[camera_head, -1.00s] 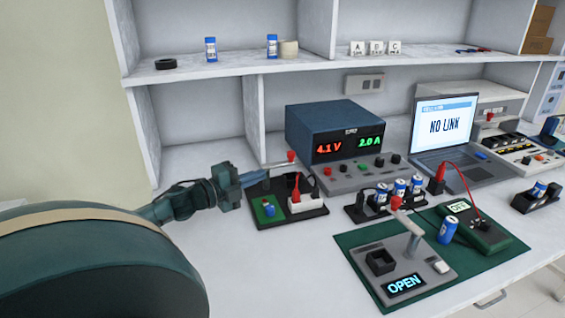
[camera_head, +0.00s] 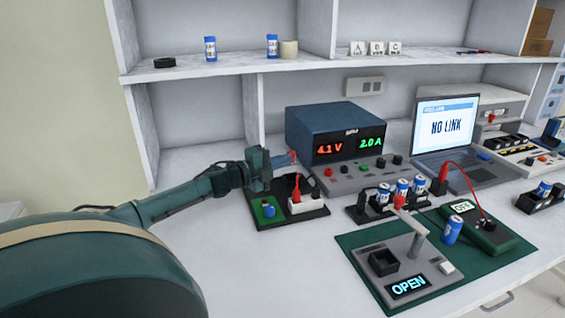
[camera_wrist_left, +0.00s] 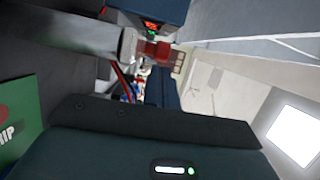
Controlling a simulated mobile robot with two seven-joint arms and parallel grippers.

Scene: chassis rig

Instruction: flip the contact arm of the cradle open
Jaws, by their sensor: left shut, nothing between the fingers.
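The cradle (camera_head: 312,212) is a black base with a green patch, a small blue part, a white block and a red clip, at the middle left of the bench. A red-tipped piece (camera_head: 292,156), apparently its contact arm, shows above its back edge; most of it is hidden by my gripper. My left gripper (camera_head: 281,161) is shut and empty, right beside the red tip; I cannot tell whether they touch. In the left wrist view a dark red block (camera_wrist_left: 155,50) lies just beyond the gripper body. My right gripper is not in view.
A green mat (camera_head: 352,241) at front right bears a fixture with a red-topped lever and an "OPEN" display (camera_head: 408,286). Behind stand a power supply (camera_head: 315,130), several blue cells in a holder, and a laptop (camera_head: 447,125). The bench front left of the mat is clear.

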